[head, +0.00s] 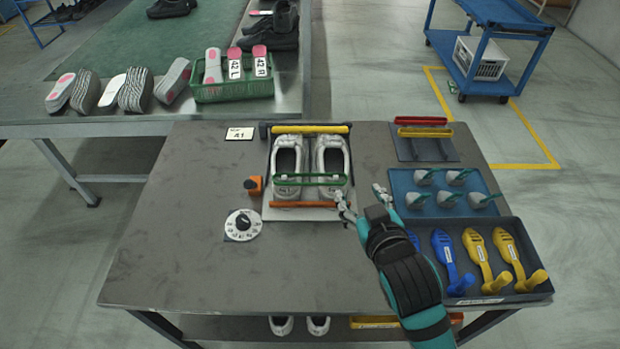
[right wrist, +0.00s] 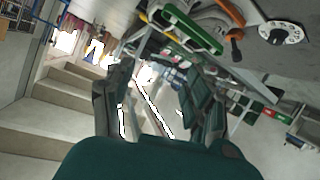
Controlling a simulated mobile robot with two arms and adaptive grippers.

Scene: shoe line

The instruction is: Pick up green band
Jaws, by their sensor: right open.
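The green band (head: 310,180) lies across a pair of white shoes (head: 288,160) held on a plate on the table. In the right wrist view the green band (right wrist: 190,32) shows near the top, beyond my fingers. My right gripper (head: 362,200) is open and empty, just right of and slightly below the green band's right end. Its two spread fingers (right wrist: 158,105) also show in the right wrist view, with nothing between them. My left gripper is in neither view.
A yellow band (head: 325,129) lies behind the shoes and an orange band (head: 302,204) in front. A dial (head: 242,225) sits to the left. A blue tray (head: 428,212) and a dark tray (head: 518,288) with blue and yellow tools stand right. The table's left part is clear.

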